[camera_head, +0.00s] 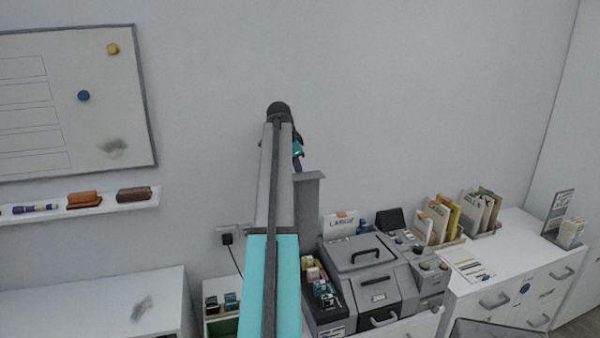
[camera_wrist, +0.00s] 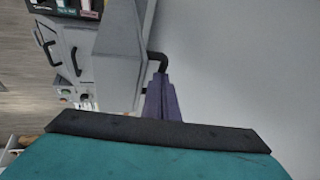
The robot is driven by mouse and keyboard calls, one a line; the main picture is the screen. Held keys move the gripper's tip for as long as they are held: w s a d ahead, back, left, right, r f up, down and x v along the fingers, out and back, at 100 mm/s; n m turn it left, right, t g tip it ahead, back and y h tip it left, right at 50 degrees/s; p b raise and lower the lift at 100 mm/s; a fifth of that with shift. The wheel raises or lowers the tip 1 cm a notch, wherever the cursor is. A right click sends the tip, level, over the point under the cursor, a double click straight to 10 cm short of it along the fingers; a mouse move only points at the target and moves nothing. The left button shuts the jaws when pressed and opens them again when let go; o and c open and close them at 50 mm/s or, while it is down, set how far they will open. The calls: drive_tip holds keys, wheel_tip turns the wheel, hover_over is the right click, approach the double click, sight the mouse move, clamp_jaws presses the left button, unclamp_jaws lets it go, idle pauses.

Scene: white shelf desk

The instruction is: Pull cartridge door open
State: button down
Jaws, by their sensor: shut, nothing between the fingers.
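A grey machine (camera_head: 372,270) stands on the white desk, with a lid and a front panel that carry black handles. At its left, an upright grey panel (camera_head: 308,210) sticks up beside my arm. It may be the cartridge door; I cannot be sure. In the wrist view the grey panel (camera_wrist: 120,58) shows a bent black handle (camera_wrist: 157,60) at its edge. My gripper (camera_wrist: 163,100) has its purple fingers together close to that handle; whether they touch is unclear. In the head view my gripper (camera_head: 298,156) is mostly hidden behind my arm, high by the wall.
Small bottles and boxes (camera_head: 322,290) stand at the machine's left. File holders (camera_head: 440,222) stand to its right on white drawers (camera_head: 515,290). A whiteboard (camera_head: 75,105) and a ledge (camera_head: 110,203) are on the left wall. The wall right of my gripper is bare.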

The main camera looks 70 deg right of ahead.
drive_tip(key=shift+s+d, duration=0.1)
idle(0.3)
drive_tip(key=shift+p+v, duration=2.25)
drive_tip(key=shift+v, duration=2.75)
drive_tip(key=shift+d, duration=0.15)
